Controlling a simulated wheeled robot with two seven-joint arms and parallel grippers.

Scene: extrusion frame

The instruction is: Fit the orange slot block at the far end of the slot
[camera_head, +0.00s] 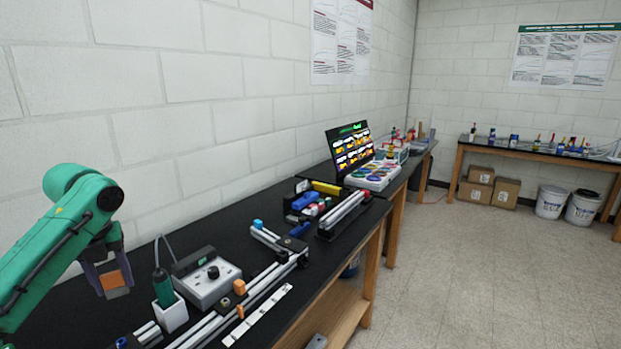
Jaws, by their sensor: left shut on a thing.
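My left gripper (114,284) comes in from the left on a green arm. It is shut on the orange slot block (112,280) and holds it above the black bench, left of the extrusion frame. The frame's long silver extrusion (262,287) runs from the bottom edge up to the right, to dark brackets near its far end (298,250). A small orange piece (240,311) sits on or beside the extrusion, and a brown-orange piece (239,287) is near it. The slot's inside is too small to make out. My right gripper is not in view.
A grey control box (206,279) with a black knob and a white holder (171,313) with a green-handled tool stand between my left gripper and the frame. A pale marked strip (258,315) lies along the bench's front edge. Blue parts (305,201) and another rail stand farther back.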

